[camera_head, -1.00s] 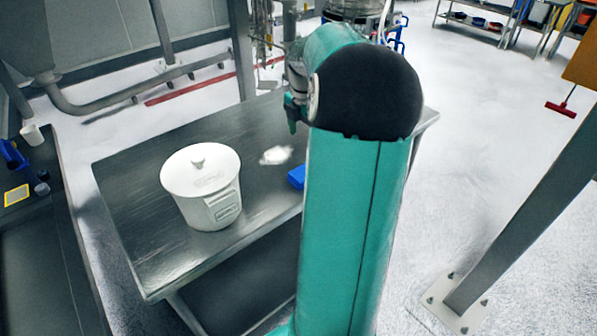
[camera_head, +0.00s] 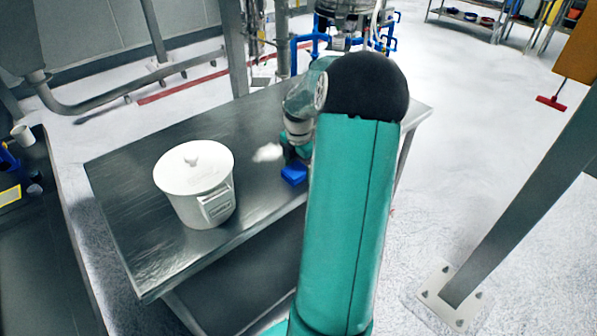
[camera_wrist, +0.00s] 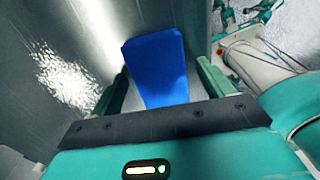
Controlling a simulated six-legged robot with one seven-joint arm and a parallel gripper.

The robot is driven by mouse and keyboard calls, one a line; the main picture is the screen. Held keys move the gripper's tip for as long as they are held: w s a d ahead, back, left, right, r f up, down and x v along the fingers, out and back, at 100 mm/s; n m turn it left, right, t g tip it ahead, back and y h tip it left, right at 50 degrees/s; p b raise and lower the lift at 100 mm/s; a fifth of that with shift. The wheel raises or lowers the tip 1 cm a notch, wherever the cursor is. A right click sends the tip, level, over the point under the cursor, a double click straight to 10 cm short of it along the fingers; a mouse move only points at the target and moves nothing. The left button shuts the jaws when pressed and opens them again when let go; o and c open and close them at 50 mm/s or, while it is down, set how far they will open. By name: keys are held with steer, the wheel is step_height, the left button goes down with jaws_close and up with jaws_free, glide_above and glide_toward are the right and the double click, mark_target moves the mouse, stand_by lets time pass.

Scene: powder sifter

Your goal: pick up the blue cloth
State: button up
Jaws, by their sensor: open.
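The blue cloth (camera_head: 293,174) lies on the steel table (camera_head: 130,180), partly hidden behind my arm in the head view. In the wrist view the blue cloth (camera_wrist: 157,65) shows as a flat-sided blue shape between the two green fingers of my gripper (camera_wrist: 160,88). The fingers are apart, one on each side of it. I cannot tell whether either finger touches it. In the head view my gripper (camera_head: 290,150) is low over the table, right at the cloth, and mostly hidden by my arm.
A white lidded bucket (camera_head: 194,184) stands on the table to the left of the cloth. A small white heap (camera_head: 267,153) lies just left of my gripper. A dark bench (camera_head: 40,240) is at the far left, and a grey post (camera_head: 520,190) at the right.

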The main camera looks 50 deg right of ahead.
steer(key=shift+f, duration=0.1)
steer(key=c, duration=1.1)
steer(key=shift+o, duration=0.2)
steer(key=shift+r, duration=0.45)
step_height(320, 180, up, 2)
steer(key=shift+r, duration=0.1)
steer(key=s+a+r, duration=0.5)
steer(key=s+r, duration=0.5)
steer(key=s, duration=0.3)
steer(key=shift+a, duration=0.15)
